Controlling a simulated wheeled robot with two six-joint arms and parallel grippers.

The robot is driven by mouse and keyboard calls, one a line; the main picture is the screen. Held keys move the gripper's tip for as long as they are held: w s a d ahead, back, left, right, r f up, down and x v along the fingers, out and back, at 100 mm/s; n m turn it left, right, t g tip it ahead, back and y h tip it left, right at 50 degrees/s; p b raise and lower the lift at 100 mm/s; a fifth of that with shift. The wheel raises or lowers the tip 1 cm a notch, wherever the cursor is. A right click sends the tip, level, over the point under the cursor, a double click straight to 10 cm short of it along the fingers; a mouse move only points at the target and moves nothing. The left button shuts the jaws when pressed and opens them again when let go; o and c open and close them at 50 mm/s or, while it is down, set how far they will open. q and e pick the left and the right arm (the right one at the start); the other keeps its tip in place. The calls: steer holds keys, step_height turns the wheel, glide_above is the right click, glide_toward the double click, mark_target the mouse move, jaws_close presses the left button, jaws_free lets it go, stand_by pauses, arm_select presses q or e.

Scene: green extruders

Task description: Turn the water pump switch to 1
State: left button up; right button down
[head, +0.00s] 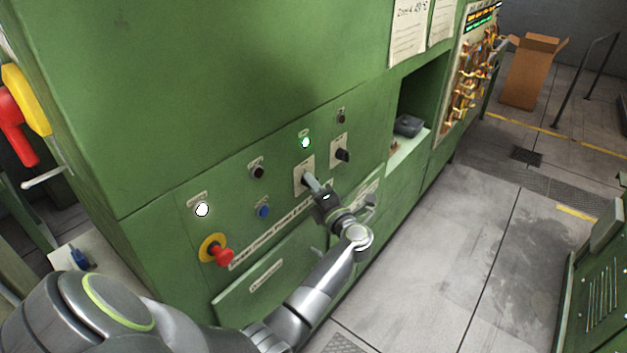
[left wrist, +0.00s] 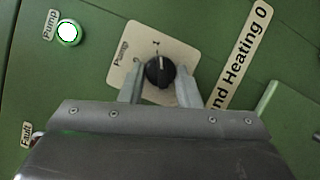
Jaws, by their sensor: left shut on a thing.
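The pump switch is a black round knob (left wrist: 160,72) with a pale pointer line, on a cream plate (left wrist: 120,72) marked "Pump", 0 and 1. In the left wrist view its line points up the picture, roughly toward the 1. My left gripper (head: 314,185) is shut on the knob, one finger on each side. In the head view the gripper hides the knob, while the plate (head: 298,178) shows beside it. A green lamp (left wrist: 68,33) labelled "Pump" is lit; it also glows in the head view (head: 305,143). My right gripper is not in view.
Another black switch (head: 342,155) sits to the right on the green panel. A red emergency button (head: 221,256), a blue button (head: 263,211) and a lit white lamp (head: 202,210) are to the left. Open floor lies right of the machine.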

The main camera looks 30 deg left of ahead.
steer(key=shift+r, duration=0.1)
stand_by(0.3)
arm_select(q)
steer(key=o, duration=1)
steer(key=shift+c, duration=0.2)
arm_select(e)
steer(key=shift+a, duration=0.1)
